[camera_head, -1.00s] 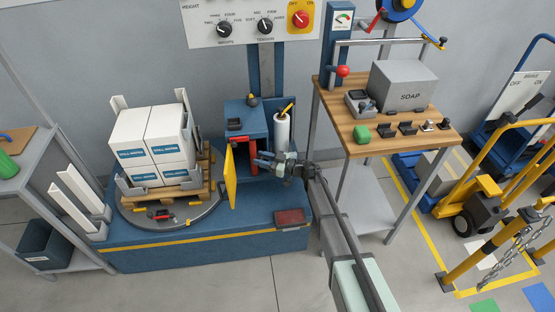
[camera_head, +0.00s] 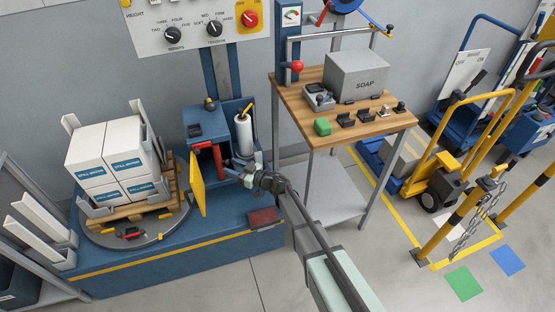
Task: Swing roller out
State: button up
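The blue wrapping machine carriage (camera_head: 203,122) stands at the right of the pallet, its yellow door (camera_head: 197,185) swung open. Inside the opening is a red-edged frame (camera_head: 218,160) with dark parts. I cannot tell which of these parts is the roller. A white film roll (camera_head: 244,137) with a yellow handle on top stands upright at the right of the carriage. My gripper (camera_head: 228,171) is in front of the opening, below the film roll, with its fingers pointing left towards the red frame. The view is too small to tell whether it touches anything or is open.
The loaded pallet (camera_head: 150,208) sits on the round turntable (camera_head: 113,237) to the left. A control panel (camera_head: 198,22) is above. Open floor lies in front.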

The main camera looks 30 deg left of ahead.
jog(key=d, duration=0.8)
jog(key=w+d+r+m+t+h, duration=0.2)
jog(key=w+d+t, duration=0.4)
jog(key=w+t, duration=0.3)
jog(key=m+t+h, duration=0.1)
jog(key=t+h, duration=0.1)
jog(key=t, duration=0.1)
jog(key=shift+w+r, duration=0.2)
jog(key=shift+w, duration=0.15)
jog(key=shift+d+m, duration=0.15)
jog(key=shift+m, duration=0.25)
